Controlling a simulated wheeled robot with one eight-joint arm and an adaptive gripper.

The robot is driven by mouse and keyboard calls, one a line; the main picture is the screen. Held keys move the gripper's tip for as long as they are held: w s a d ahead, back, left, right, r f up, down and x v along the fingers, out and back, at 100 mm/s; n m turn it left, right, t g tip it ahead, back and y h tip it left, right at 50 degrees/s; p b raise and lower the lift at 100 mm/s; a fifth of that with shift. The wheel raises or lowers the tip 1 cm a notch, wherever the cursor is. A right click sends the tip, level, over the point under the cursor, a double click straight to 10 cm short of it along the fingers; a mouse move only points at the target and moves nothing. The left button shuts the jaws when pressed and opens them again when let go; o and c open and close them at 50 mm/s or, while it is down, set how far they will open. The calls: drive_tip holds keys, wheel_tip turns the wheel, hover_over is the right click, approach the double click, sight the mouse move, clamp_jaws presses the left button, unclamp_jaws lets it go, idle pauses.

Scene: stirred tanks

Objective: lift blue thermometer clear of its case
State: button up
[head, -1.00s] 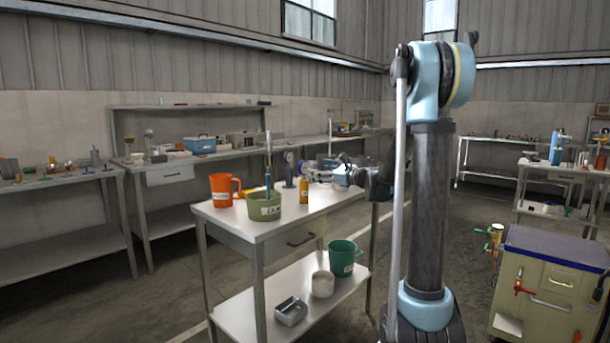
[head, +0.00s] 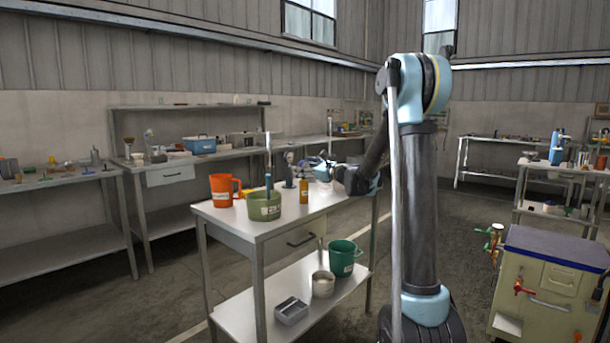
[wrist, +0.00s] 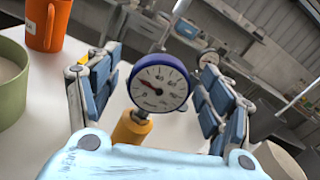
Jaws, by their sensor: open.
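The blue thermometer has a round white dial with a blue rim (wrist: 159,84) in the wrist view. It stands tilted in that picture, its short stem going down into the yellow-orange case (wrist: 131,130). In the head view the case (head: 304,192) stands upright on the near table. My gripper (wrist: 157,64) is open, with one padded finger to the left of the dial and one to the right. Gaps show between the dial and both fingers. The lower case is hidden by my gripper's body. In the head view my gripper (head: 324,172) is small, beside the case.
An orange mug (head: 223,188) and a green pot (head: 264,208) stand left of the case. The table's lower shelf holds a green bucket (head: 342,256). The table front beside the case looks clear.

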drive_tip(key=c, duration=1.2)
